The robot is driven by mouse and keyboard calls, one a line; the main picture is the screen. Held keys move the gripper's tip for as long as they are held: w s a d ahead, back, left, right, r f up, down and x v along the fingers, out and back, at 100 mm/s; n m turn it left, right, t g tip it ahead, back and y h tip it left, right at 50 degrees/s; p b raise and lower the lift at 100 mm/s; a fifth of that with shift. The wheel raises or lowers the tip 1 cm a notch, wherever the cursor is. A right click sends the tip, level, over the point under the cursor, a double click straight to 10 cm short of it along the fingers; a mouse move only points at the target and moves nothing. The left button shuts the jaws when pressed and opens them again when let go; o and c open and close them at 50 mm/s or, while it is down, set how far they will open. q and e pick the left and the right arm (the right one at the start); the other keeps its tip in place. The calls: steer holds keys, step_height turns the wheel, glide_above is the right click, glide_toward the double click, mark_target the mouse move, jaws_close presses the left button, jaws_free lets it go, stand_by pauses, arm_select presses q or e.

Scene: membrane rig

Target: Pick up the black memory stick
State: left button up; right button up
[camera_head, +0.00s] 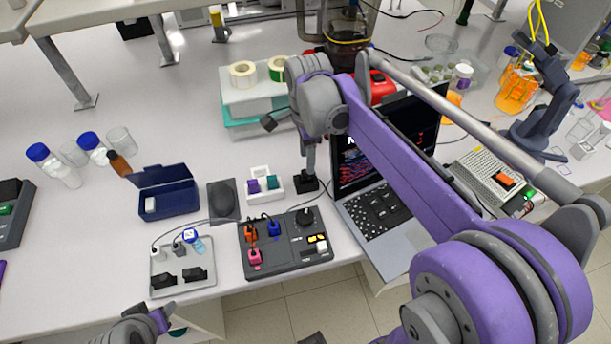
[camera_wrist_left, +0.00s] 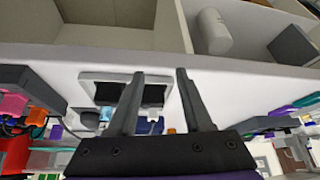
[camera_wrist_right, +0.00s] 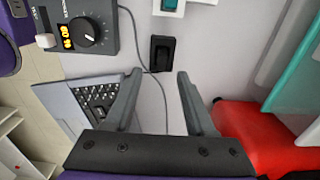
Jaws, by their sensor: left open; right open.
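A small black block with a raised or recessed middle (camera_wrist_right: 162,53) lies on the bench beside a cable; it also shows in the head view (camera_head: 305,183). I cannot tell whether it is the memory stick itself or its holder. My right gripper (camera_wrist_right: 156,78) is open and empty, pointing down above the bench near this block; in the head view it (camera_head: 310,158) is partly hidden by its arm. My left gripper (camera_wrist_left: 158,75) is open and empty at the front edge, near a grey tray (camera_head: 180,290) bearing two dark pieces; it also shows in the head view (camera_head: 158,318).
A white holder with coloured pieces (camera_head: 263,184) stands left of the block. The dark control box (camera_head: 285,246) is in front, the laptop (camera_head: 378,212) to the right. A blue open box (camera_head: 168,200), teal-and-white racks (camera_head: 243,105) and a red object (camera_head: 383,86) stand around.

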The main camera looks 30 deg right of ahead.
mark_target(306, 178)
steer(key=shift+w+f, duration=0.15)
steer(key=shift+f, duration=0.55)
step_height(306, 178, down, 5)
steer(key=shift+f, duration=0.1)
jaws_close()
